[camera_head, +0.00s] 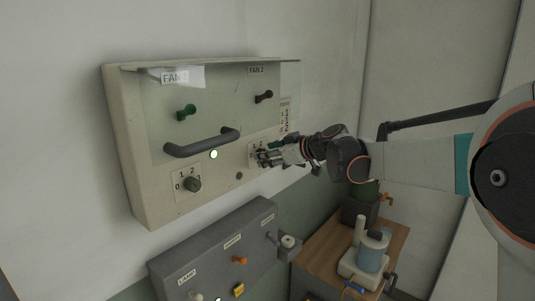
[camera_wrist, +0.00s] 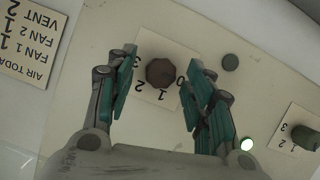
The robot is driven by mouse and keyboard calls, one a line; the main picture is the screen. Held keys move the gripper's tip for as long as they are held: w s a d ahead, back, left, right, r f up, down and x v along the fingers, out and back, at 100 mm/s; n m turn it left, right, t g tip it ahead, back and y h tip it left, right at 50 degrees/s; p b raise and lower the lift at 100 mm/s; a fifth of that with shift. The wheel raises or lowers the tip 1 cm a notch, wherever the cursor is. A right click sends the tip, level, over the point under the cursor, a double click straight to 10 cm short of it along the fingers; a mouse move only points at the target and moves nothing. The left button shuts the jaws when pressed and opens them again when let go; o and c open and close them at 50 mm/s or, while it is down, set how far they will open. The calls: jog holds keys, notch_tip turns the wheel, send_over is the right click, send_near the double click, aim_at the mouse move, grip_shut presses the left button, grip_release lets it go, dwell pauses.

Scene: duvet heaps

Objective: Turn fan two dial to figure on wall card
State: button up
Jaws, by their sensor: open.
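The fan two dial (camera_wrist: 160,72) is a dark reddish-brown knob on a pale plate with figures 0 to 3, seen upside down in the wrist view. Its pointer setting cannot be made out. My gripper (camera_wrist: 163,62) is open, one finger on each side of the dial; contact cannot be told. In the head view my gripper (camera_head: 268,158) covers most of the dial's plate. The wall card (camera_wrist: 30,45) reads "AIR TODAY" with lines for FAN 1, FAN 2 and VENT; the FAN 2 figure looks like 1. It also shows in the head view (camera_head: 285,115).
A green dial (camera_head: 192,184) and a lit green lamp (camera_head: 213,154) are left of my gripper. A clear cover with a dark handle (camera_head: 203,145) hangs above, over two knobs. Below are a grey switch box (camera_head: 215,252) and a wooden table (camera_head: 325,240) bearing equipment.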

jog(key=shift+w+a+f, duration=0.2)
jog(key=shift+w+a, duration=0.05)
jog(key=shift+a, duration=0.1)
jog(key=c, duration=1.1)
jog(key=shift+o, duration=0.2)
jog(key=m+g+y+b, duration=0.1)
jog(key=m, duration=0.1)
jog(key=m+g+y+b, duration=0.1)
jog(key=m+b, duration=0.1)
jog(key=m, duration=0.1)
jog(key=m+g+y+b, duration=0.1)
jog(key=m+y, duration=0.1)
jog(key=m, duration=0.1)
jog(key=shift+w+d+g+b, duration=0.2)
jog(key=shift+w+g+b, duration=0.1)
jog(key=shift+g, duration=0.1)
